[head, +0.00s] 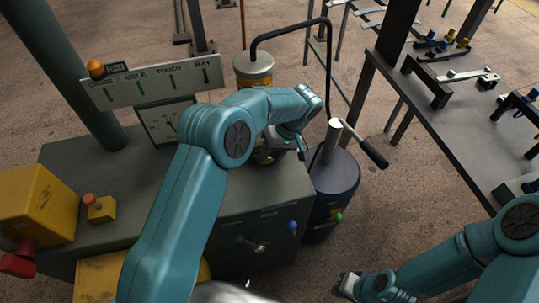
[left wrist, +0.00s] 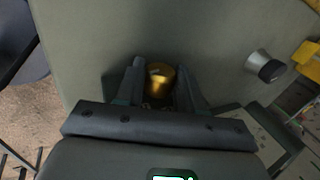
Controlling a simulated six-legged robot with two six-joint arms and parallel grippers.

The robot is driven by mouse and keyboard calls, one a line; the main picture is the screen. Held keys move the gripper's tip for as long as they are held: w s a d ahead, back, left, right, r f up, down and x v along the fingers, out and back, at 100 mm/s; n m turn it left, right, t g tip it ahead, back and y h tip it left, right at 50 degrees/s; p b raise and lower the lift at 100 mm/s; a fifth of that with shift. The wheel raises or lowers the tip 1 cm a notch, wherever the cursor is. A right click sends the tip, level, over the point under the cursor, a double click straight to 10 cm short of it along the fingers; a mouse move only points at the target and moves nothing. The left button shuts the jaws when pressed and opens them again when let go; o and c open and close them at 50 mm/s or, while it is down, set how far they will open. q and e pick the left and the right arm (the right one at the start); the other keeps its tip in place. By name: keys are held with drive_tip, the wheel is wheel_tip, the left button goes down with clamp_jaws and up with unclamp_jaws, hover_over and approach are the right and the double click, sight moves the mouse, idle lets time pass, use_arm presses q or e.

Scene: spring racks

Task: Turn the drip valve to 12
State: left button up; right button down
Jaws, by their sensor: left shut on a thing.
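A brass knob (left wrist: 160,82), which looks like the drip valve, sits on the grey cabinet face in the left wrist view. My left gripper (left wrist: 158,75) has a finger on each side of it and is shut on it. In the head view my left gripper (head: 270,152) is at the grey cabinet (head: 250,190), and my arm hides the knob. No scale or number around the knob is readable. My right gripper (head: 350,285) is low at the bottom right, away from the cabinet; its jaws are too unclear to judge.
A silver and black knob (left wrist: 265,66) is beside the brass one. A dark drum (head: 333,190) with a black-handled lever (head: 362,148) stands right of the cabinet. A sign board (head: 155,82) stands behind. A dark rack table (head: 450,110) is at the right, with bare floor between.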

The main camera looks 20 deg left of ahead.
idle(0.4)
use_arm(q)
drive_tip(key=o, duration=1)
drive_tip(key=shift+o, duration=0.2)
drive_tip(key=shift+d, duration=0.1)
drive_tip(key=shift+w+d+r, duration=0.1)
drive_tip(key=shift+w+r, duration=0.05)
drive_tip(key=shift+r, duration=0.15)
drive_tip(key=p+v, duration=0.9)
drive_tip(key=v, duration=0.6)
drive_tip(key=shift+w+d+r, duration=0.2)
drive_tip(key=shift+d+r, duration=0.05)
drive_tip(key=shift+d, duration=0.1)
